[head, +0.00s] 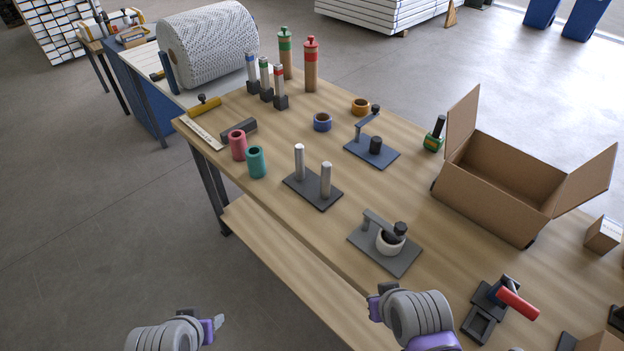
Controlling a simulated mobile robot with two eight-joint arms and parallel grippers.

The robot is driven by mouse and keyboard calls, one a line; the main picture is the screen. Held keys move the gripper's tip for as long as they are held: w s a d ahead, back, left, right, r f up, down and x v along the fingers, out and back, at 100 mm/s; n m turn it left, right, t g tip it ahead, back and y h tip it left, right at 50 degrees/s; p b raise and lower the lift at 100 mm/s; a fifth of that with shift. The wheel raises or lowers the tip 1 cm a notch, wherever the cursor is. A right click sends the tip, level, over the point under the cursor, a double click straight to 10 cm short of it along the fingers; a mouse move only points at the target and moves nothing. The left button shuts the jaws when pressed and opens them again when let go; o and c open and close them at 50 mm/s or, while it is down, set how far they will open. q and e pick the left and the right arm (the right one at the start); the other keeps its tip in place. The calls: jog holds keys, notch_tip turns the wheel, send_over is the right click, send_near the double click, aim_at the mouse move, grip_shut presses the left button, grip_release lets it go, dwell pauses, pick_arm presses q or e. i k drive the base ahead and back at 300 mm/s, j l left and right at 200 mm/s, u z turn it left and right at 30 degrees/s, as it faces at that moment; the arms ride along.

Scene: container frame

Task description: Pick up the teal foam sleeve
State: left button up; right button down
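The teal foam sleeve (257,162) stands upright near the left front edge of the wooden table, its dark hollow top showing. A pink foam sleeve (238,145) stands close behind it to the left. A dark base with two upright metal posts (312,188) is to its right, both posts bare. My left gripper (216,325) is at the bottom left, over the floor in the picture and well apart from the sleeve. My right gripper (376,304) is at the bottom, in front of the table's near edge. The fingers of both are mostly hidden by my wrists.
A plate with a white ring under a clamp (391,241) and a plate with a dark cylinder (375,144) stand right of the posts. An open cardboard box (490,200) is at the right. A dark block (238,129) lies behind the sleeves. A lower wooden shelf (290,265) runs along the front.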

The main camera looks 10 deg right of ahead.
aim_at(255, 156)
jog(key=i+j+z, duration=0.8)
jog(key=j, duration=0.2)
jog(key=i+j+z, duration=0.3)
jog(key=j, duration=0.15)
jog(key=k+l, duration=0.05)
jog(key=k, duration=0.05)
